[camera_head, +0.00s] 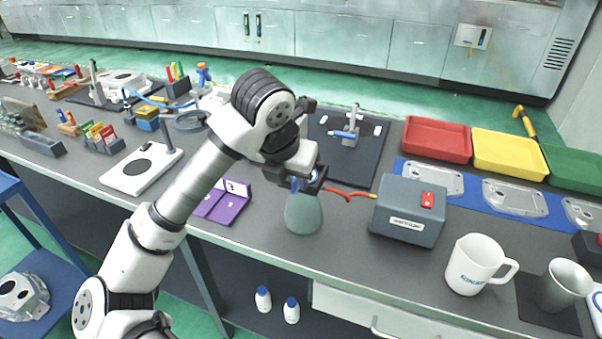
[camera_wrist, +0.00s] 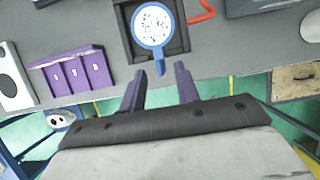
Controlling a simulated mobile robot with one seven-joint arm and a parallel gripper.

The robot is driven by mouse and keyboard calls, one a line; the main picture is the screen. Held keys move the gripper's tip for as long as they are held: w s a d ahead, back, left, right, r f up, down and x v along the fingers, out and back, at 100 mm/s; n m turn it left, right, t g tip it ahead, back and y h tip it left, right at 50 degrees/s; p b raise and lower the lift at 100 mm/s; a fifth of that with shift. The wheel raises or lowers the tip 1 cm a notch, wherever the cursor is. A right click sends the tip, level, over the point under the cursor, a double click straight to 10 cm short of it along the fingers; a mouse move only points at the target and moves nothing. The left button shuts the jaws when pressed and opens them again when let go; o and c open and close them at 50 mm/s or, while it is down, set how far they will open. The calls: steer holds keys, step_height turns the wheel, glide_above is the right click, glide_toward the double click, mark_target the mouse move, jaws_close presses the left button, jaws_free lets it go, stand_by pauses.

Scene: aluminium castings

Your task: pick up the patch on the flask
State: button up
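A pale green flask (camera_head: 303,214) stands upright near the front edge of the bench, its top hidden by my gripper in the head view. In the wrist view, a round patch (camera_wrist: 152,24) with a speckled white face, a blue rim and a short blue tab sits on a dark square piece. I cannot tell how that piece joins the flask. In the head view my gripper (camera_head: 308,182) is directly above the flask.
A grey box (camera_head: 408,212) with a red cable stands right of the flask, and a white mug (camera_head: 478,265) further right. Purple holders (camera_head: 224,201) lie to the left. Behind is a dark mat (camera_head: 345,160) with a small stand.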

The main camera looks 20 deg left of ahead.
steer(key=shift+w+f, duration=0.1)
steer(key=shift+f, duration=0.2)
steer(key=shift+c, duration=0.4)
jaws_close()
